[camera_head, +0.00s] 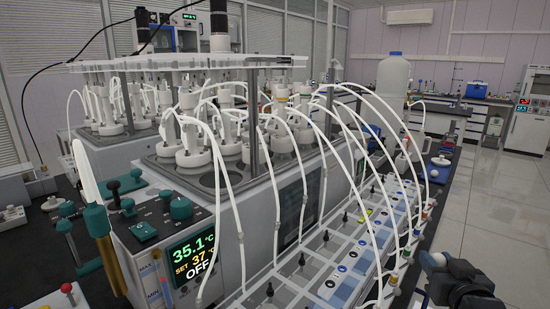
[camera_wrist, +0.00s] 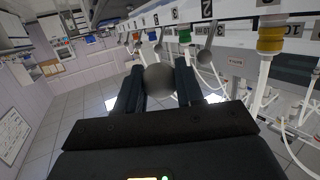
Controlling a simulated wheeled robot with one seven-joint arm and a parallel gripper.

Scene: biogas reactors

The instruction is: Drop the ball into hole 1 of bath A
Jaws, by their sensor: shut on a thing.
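My gripper (camera_wrist: 160,72) is shut on a grey ball (camera_wrist: 158,82), which sits between its two dark fingers in the wrist view. In the head view my gripper (camera_head: 440,266) is at the lower right, beyond the row of tubed units and above the floor side of the bench. The nearer water bath (camera_head: 185,240) stands at the left centre with a display of 35.1 °C, set 37 °C, OFF. Its top has round holes; an empty one (camera_head: 168,172) shows at the front left, and others hold white-capped bottles (camera_head: 192,150).
White tubes (camera_head: 335,130) arch from the bottles to a long row of units (camera_head: 340,270) between the bath and my gripper. A clear plate (camera_head: 190,62) on posts stands over the bath. A large jug (camera_head: 393,85) stands behind. The floor (camera_head: 500,220) at right is clear.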

